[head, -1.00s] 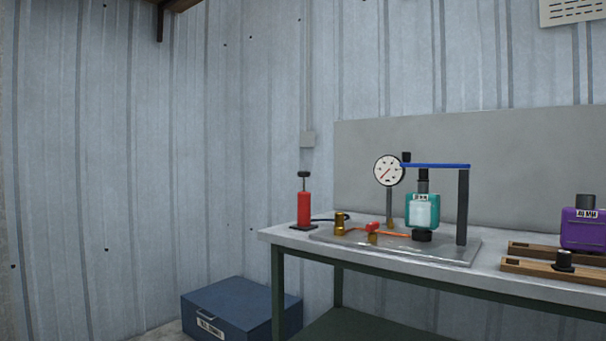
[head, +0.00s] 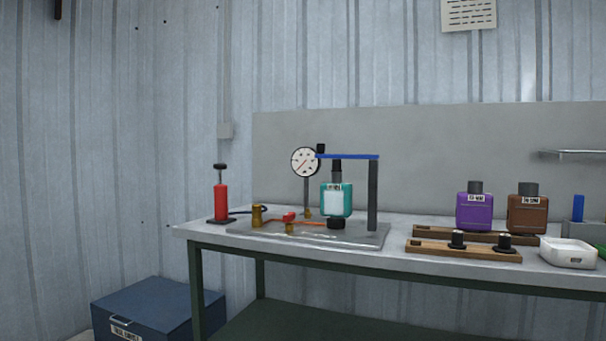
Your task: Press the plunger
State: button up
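A red hand pump (head: 221,202) stands upright on a dark foot at the left end of the workbench. Its plunger, with a black handle (head: 220,167), sticks up above the red body on a thin rod. A dark hose runs from the pump toward a metal plate with brass fittings. On that plate a teal muffler (head: 337,201) stands under a blue clamp bar (head: 348,157). A round white gauge (head: 305,162) with a red needle stands behind. My gripper is not in view.
The grey workbench (head: 400,261) spans the middle and right. Purple (head: 475,212) and brown (head: 527,214) mufflers stand on wooden racks at the right, near a white tray (head: 568,252). A blue chest (head: 158,311) sits on the floor left of the bench.

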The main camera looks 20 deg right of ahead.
aim_at(220, 167)
jog(key=z, duration=0.5)
jog(key=i, duration=1.45)
jog(key=u, duration=0.3)
